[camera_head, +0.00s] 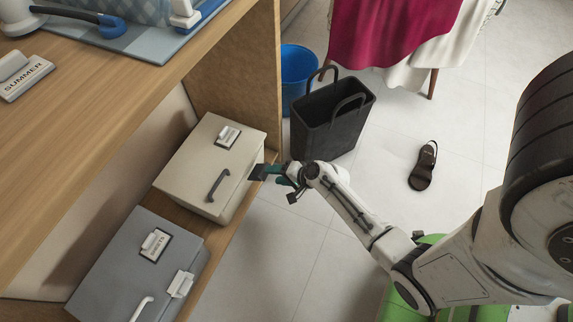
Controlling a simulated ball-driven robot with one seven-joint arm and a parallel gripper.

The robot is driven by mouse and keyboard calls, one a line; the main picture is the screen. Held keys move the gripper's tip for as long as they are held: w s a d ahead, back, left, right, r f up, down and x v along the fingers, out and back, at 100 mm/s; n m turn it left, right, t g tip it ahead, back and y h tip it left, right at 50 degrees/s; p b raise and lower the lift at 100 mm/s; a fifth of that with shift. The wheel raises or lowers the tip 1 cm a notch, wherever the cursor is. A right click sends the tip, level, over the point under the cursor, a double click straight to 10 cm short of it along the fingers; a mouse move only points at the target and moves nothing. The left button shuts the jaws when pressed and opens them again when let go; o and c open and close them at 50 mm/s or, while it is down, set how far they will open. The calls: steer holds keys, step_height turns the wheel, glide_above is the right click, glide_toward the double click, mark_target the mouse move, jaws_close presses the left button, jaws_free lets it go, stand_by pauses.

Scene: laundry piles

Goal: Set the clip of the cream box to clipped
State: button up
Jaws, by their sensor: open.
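The cream box (190,165) stands closed on the lower wooden shelf, left of centre. Its lid carries a dark bar handle (218,185) and a small label plate with a white raised piece (228,136). I cannot make out a clip on its right-hand front side, where my gripper partly covers the edge, so I cannot tell the clip's state. My gripper (262,173) is at that front edge, fingers pointing left at the box, open and with nothing visible between them. Whether it touches the box is unclear.
A grey box (120,262) with a label, a white clip (180,283) and a white handle stands beside the cream box. A wooden top (90,90) overhangs at left. A black bag (330,120), blue bin (297,75) and sandal (423,167) are on the tiled floor.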

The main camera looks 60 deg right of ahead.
steer(key=r+p+v, duration=0.1)
steer(key=p+v, duration=0.2)
steer(key=v, duration=0.5)
steer(key=a+r+n+g+p, duration=0.2)
steer(key=a+r+n+p, duration=0.2)
steer(key=r+p, duration=0.2)
steer(key=s+a+r+n+g+y+p, duration=0.1)
steer(key=r+n+p, duration=0.4)
steer(key=r, duration=0.5)
steer(key=s+a+r+n+g+y+p, duration=0.1)
steer(key=a+r+n+g+p, duration=0.3)
steer(key=a+r+p, duration=0.2)
step_height(320, 180, up, 2)
steer(key=shift+a+r+p, duration=0.2)
steer(key=shift+a+p, duration=0.15)
steer(key=m+t+h+b, duration=0.2)
steer(key=m+t+b, duration=0.5)
steer(key=m+b, duration=0.8)
glide_toward(261, 174)
steer(key=w+f+n+b, duration=0.2)
steer(key=w+f+b, duration=0.3)
steer(key=f+b, duration=0.1)
steer(key=shift+w+d, duration=0.2)
steer(key=shift+d, duration=0.2)
